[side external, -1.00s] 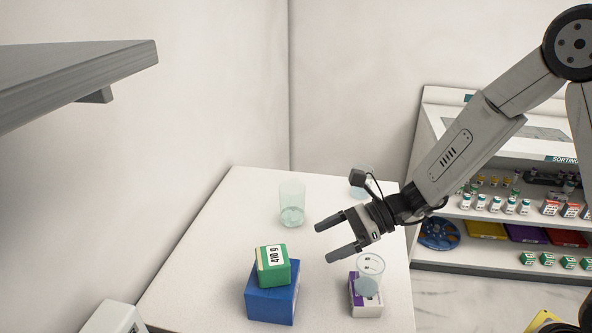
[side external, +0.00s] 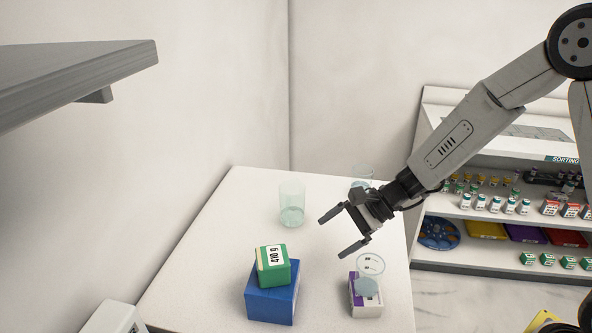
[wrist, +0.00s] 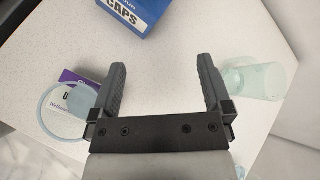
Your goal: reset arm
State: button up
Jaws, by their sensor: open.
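My gripper (side external: 344,235) is open and empty above the white table (side external: 215,240). In the wrist view my gripper (wrist: 162,82) has its two fingers wide apart, with only bare tabletop between them. A clear cup (side external: 370,273) stands on or in front of a purple and white box (side external: 366,304), just below and right of the fingers. Another clear cup (side external: 292,206) stands left of my gripper, apart from it. A third clear vessel (side external: 361,177) is partly hidden behind my wrist.
A green box (side external: 273,268) sits on a blue box (side external: 272,303) at the front of the table. A grey shelf (side external: 80,75) juts from the left wall. A stocked sorting rack (side external: 480,215) stands at the right. The table's middle is clear.

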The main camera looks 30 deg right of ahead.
jog(key=d+n+h, duration=0.7)
jog(key=d+n, duration=0.2)
jog(key=n, duration=0.3)
jog(key=s+d+n+g+h, duration=0.1)
jog(key=s+n, duration=0.3)
jog(key=s, duration=0.9)
jog(key=shift+d+f+g+h, duration=0.3)
jog(key=shift+g+h, duration=0.1)
jog(key=shift+h, duration=0.3)
